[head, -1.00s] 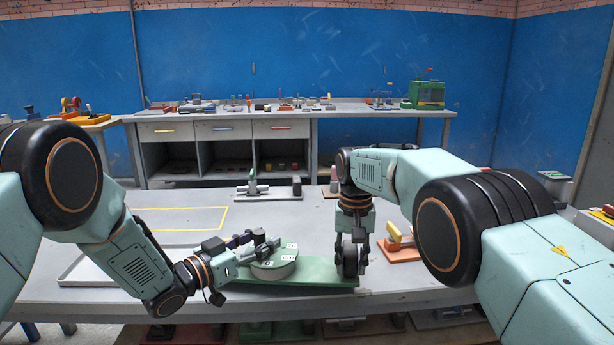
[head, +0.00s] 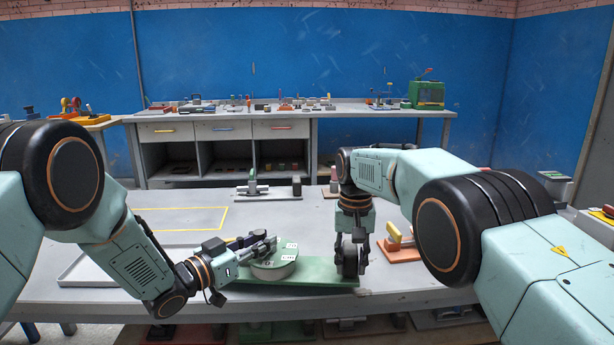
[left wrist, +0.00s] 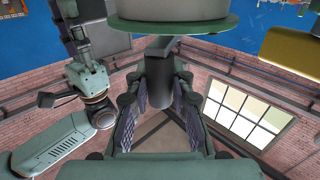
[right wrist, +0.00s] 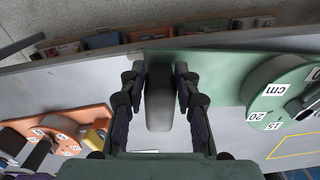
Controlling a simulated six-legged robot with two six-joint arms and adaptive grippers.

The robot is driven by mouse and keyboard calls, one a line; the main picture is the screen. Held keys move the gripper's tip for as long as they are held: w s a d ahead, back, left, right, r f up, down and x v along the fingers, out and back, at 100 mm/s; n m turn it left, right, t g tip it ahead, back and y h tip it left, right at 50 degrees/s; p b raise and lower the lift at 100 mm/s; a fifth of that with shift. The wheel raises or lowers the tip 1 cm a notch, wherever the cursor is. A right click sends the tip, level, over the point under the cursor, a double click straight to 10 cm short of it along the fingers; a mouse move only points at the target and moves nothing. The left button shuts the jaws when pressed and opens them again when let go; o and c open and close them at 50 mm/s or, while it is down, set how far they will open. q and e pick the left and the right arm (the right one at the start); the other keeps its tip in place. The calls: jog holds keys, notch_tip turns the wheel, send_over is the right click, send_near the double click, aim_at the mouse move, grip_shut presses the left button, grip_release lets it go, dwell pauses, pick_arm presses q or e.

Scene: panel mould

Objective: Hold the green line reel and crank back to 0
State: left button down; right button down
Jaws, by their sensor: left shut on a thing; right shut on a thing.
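The green line reel (head: 272,270) lies on a green base plate (head: 315,275) on the table. The right wrist view shows its green disc (right wrist: 272,95) with white tags reading cm, 15 and 20, cut off by the edge. My left gripper (head: 268,245) is shut on the crank's dark upright handle (left wrist: 157,88), over the disc; the disc's green rim (left wrist: 172,28) shows beyond it. My right gripper (head: 350,264) points down at the plate's right end. It is shut on a rounded grey block (right wrist: 161,100) that stands there. The tag facing any pointer cannot be read.
An orange reel (right wrist: 55,130) on an orange base stands right of the green plate in the head view. A grey tray (head: 90,268) lies at left and a yellow outlined area (head: 190,217) behind it. A grey fixture (head: 268,192) stands at the table's back.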

pick_arm(q)
jog(key=shift+s+d+n+t+y, duration=0.1)
jog(key=shift+d+n+t+y, duration=0.2)
jog(key=shift+n+t+y, duration=0.35)
jog(key=shift+s+d+n+t+y, duration=0.1)
jog(key=shift+d+n+t+y, duration=0.25)
jog(key=shift+y, duration=0.4)
jog(key=shift+d+n+t+y, duration=0.1)
jog(key=shift+n+t+y, duration=0.4)
jog(key=shift+n+y, duration=0.35)
jog(key=shift+y, duration=0.25)
pick_arm(e)
jog(key=shift+a, duration=0.1)
pick_arm(q)
jog(key=c, duration=1.1)
grip_release()
jog(key=shift+c, duration=0.2)
jog(key=v, duration=1.2)
